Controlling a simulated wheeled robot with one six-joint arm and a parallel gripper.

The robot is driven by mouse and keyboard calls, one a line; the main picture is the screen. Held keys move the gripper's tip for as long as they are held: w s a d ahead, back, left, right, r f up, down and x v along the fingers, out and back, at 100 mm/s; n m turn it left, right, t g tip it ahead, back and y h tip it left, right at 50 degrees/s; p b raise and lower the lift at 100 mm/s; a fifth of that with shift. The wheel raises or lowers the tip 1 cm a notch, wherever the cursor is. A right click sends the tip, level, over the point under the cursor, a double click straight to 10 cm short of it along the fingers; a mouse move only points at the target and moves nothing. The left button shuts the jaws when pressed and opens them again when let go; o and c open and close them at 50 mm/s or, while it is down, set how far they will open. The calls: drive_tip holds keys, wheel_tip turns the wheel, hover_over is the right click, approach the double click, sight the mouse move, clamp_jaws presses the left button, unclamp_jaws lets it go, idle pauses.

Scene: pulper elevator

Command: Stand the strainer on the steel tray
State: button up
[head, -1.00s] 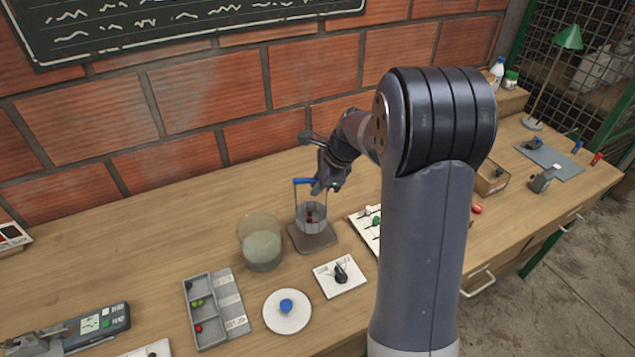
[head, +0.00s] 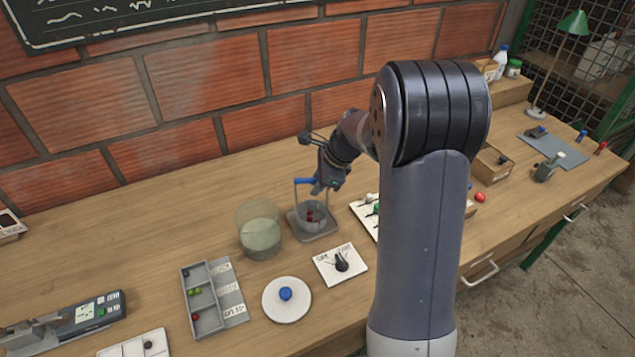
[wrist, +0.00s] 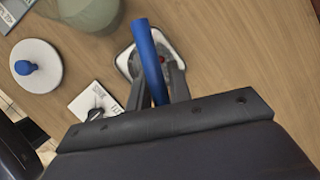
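The strainer (head: 311,218) is a clear cup with a tall frame and a blue handle bar; dark red berries lie in it. It looks upright and within the outline of the steel tray (head: 329,233), a small grey square tray. I cannot tell whether its base touches the tray. My gripper (head: 318,184) is shut on the handle bar from above. In the wrist view the blue bar of the strainer (wrist: 149,50) runs between the fingertips of my gripper (wrist: 155,75), with the pale edge of the steel tray (wrist: 123,62) below.
A glass beaker (head: 259,236) of cloudy liquid stands close left of the tray. A white card with a dark knob (head: 341,262) lies in front, near a white disc with a blue knob (head: 286,294). A grey compartment tray (head: 207,318) lies front left. Bare bench lies behind.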

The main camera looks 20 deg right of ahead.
drive_tip(key=o, duration=0.4)
drive_tip(key=shift+r, duration=0.1)
drive_tip(key=v, duration=1)
drive_tip(key=shift+r, duration=0.25)
drive_tip(key=shift+s+f, duration=0.1)
drive_tip(key=shift+f, duration=0.05)
drive_tip(key=x, duration=0.9)
drive_tip(key=shift+f, duration=0.35)
drive_tip(key=shift+w+a+f, duration=0.15)
drive_tip(key=shift+w+a, duration=0.05)
drive_tip(key=shift+w, duration=0.1)
drive_tip(key=shift+r+p, duration=0.95)
drive_tip(key=shift+r, duration=0.4)
drive_tip(key=shift+f, duration=0.15)
